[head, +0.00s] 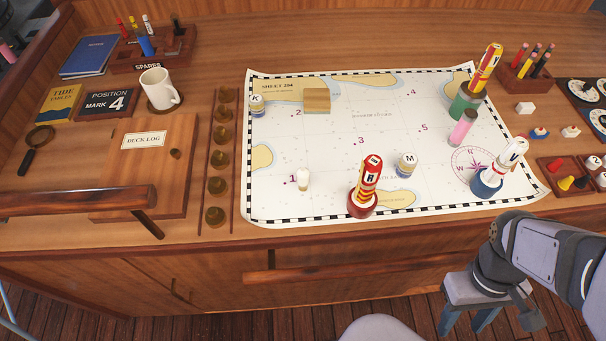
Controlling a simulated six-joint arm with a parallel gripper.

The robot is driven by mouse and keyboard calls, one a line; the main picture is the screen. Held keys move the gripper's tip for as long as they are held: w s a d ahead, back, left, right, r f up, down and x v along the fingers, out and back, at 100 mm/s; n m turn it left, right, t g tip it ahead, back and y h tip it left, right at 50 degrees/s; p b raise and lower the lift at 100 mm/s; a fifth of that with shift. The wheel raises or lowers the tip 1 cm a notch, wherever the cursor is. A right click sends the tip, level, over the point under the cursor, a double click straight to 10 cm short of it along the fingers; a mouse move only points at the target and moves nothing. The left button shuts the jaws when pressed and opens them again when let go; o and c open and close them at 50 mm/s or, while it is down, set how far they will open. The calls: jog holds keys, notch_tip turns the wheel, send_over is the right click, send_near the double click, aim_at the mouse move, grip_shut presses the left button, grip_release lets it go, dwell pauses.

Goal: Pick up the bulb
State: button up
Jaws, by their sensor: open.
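A small bulb-like piece (303,180), with a white rounded top and a pale base, stands upright on the chart (330,205) beside the number 1. I take it to be the bulb. My gripper (466,325) is at the lower right, in front of the cabinet and well away from the bulb. Its two blue-grey fingers are apart, with nothing seen between them. Nothing covers the bulb.
A red-based marker (362,203) and an M-labelled piece (405,166) stand right of the bulb. A wooden block (317,101) lies behind it. A rail of brass knobs (215,216) is to its left. The chart just around the bulb is clear.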

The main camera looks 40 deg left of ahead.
jog(key=w+a+r+n+t+h+p, duration=0.1)
jog(key=w+r+n+t+h, duration=0.25)
jog(key=n, duration=0.75)
jog(key=a+r+n+t+h+p, duration=0.15)
jog(key=r+n+t+h, duration=0.35)
jog(key=n, duration=0.6)
jog(key=a+r+n+t+y+p, duration=0.1)
jog(key=a+r+n+t+y, duration=0.1)
jog(key=a+r+n+t, duration=0.5)
jog(key=a+r+n+t+y, duration=0.1)
jog(key=a+n+t+y, duration=0.35)
jog(key=a+n, duration=0.75)
jog(key=s+a+n+t+y, duration=0.3)
jog(key=s+a+n+y, duration=0.1)
jog(key=a, duration=0.2)
jog(key=m+g+y+b, duration=0.3)
jog(key=m+y, duration=0.3)
jog(key=m, duration=0.7)
send_near(302, 181)
jog(key=w, duration=0.3)
jog(key=shift+w+r, duration=0.4)
jog(key=shift+s+a+f+m, duration=0.2)
jog(key=shift+a+f+m, duration=0.15)
jog(key=shift+a, duration=0.1)
jog(key=x, duration=0.6)
jog(key=shift+f+b, duration=0.1)
jog(key=shift+b, duration=0.2)
jog(key=shift+w+a, duration=0.2)
jog(key=shift+w, duration=0.15)
